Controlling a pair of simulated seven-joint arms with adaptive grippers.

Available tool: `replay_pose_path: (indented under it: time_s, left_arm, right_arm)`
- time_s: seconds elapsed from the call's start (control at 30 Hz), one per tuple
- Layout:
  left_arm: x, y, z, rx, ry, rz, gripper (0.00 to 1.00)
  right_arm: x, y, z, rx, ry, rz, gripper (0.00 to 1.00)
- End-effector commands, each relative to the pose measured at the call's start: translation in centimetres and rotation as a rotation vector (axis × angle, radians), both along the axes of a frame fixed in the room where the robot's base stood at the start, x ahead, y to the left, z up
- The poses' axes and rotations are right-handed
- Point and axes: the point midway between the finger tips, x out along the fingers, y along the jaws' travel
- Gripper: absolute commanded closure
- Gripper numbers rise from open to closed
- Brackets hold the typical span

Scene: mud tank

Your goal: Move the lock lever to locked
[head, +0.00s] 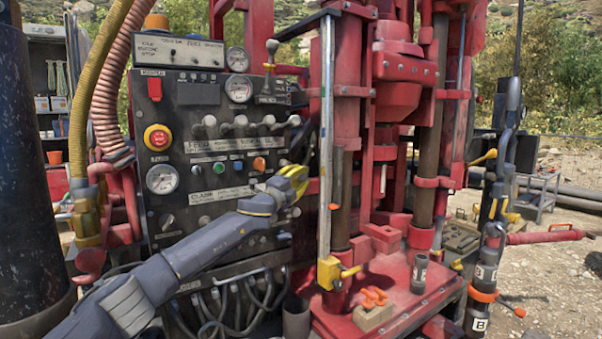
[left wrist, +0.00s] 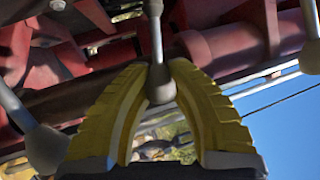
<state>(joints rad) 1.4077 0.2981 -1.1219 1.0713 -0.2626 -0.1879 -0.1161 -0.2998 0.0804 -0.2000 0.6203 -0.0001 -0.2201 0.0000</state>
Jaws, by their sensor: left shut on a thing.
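My left gripper (head: 294,180) with yellow fingers is at the right edge of the dark control panel (head: 228,95). In the left wrist view its fingers (left wrist: 160,88) close on the rounded grey end of a lever (left wrist: 157,38), whose thin shaft runs up out of the picture. In the head view the fingers hide most of that lever, and I can read no lock marking on it.
A row of grey-knobbed levers (head: 239,123) is on the panel above my left gripper. A chrome post (head: 326,130) stands just right of my gripper. Hoses (head: 235,300) hang below.

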Motion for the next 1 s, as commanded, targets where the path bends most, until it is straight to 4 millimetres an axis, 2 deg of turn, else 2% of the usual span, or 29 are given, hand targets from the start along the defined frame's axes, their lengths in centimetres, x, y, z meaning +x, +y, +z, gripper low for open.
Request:
replay_pose_path:
  time_s: [0.03, 0.63, 0.67, 0.7, 0.9, 1.0]
  left_arm:
    - [-0.19, -0.55, -0.29, 0.005, -0.007, -0.012, 1.00]
    - [-0.19, -0.63, -0.64, 0.028, -0.037, -0.014, 1.00]
    - [-0.19, -0.63, -0.65, 0.028, -0.037, -0.014, 0.80]
    - [-0.19, -0.64, -0.65, 0.027, -0.036, -0.015, 0.76]
    - [-0.07, -0.35, -0.59, 0.027, -0.036, -0.008, 0.52]
    - [-0.03, -0.25, -0.57, 0.028, -0.036, -0.006, 0.50]
  right_arm:
    - [-0.01, 0.01, 0.00, 0.000, 0.000, 0.000, 0.51]
    - [-0.05, 0.02, -0.01, 0.000, 0.000, 0.000, 0.51]
    - [-0.05, 0.02, -0.01, 0.000, 0.000, 0.000, 0.51]
    - [-0.04, 0.02, 0.00, 0.000, 0.000, 0.000, 0.51]
    - [-0.14, 0.06, -0.01, 0.001, 0.001, 0.000, 0.51]
    - [-0.13, 0.07, -0.01, 0.001, 0.001, 0.000, 0.51]
